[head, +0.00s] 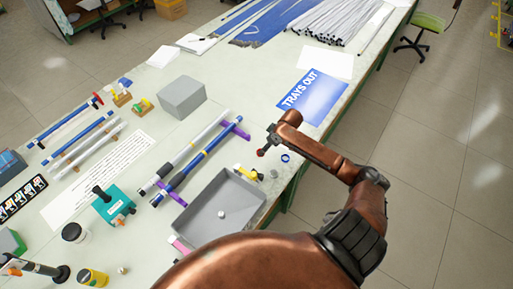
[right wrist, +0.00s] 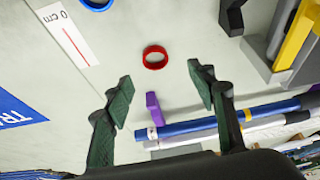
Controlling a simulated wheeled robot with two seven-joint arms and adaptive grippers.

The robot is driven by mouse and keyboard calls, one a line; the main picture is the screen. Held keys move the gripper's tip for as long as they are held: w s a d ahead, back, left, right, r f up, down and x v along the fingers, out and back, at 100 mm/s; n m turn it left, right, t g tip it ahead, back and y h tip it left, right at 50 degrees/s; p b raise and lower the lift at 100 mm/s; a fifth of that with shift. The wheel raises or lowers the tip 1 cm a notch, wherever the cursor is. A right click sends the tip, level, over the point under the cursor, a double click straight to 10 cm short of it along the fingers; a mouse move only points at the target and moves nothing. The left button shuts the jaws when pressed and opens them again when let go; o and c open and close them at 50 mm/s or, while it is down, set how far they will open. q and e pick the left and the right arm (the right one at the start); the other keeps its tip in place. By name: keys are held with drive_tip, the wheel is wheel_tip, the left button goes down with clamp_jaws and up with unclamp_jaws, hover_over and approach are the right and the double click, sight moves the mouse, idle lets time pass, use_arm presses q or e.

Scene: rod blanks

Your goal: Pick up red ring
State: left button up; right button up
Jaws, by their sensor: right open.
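The red ring (right wrist: 155,66) lies flat on the pale table in the right wrist view, near the upper middle. My right gripper (right wrist: 160,82) is open and empty, with its two dark green fingertips spread either side of the view below the ring; nothing is between them. In the head view the right gripper (head: 267,144) hangs over the table's right side, left of the blue ring (head: 286,158). The blue ring also shows at the top edge of the right wrist view (right wrist: 97,8). My left gripper is not in view.
A grey tray (head: 196,217) stands in front of the gripper, with a yellow object (head: 250,173) at its corner. A blue rod (head: 198,160) rests on purple supports (right wrist: 154,108). A blue sign (head: 312,95) lies behind. A white scale strip (right wrist: 68,35) lies near the ring.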

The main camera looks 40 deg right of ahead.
drive_tip(key=x, duration=0.4)
drive_tip(key=shift+d+f, duration=0.2)
drive_tip(key=shift+d, duration=0.1)
drive_tip(key=shift+x, duration=1.25)
drive_tip(key=shift+w+f, duration=0.2)
drive_tip(key=shift+f, duration=0.1)
drive_tip(key=c, duration=0.6)
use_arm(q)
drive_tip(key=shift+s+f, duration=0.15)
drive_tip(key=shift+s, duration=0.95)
use_arm(e)
drive_tip(key=c, duration=0.4)
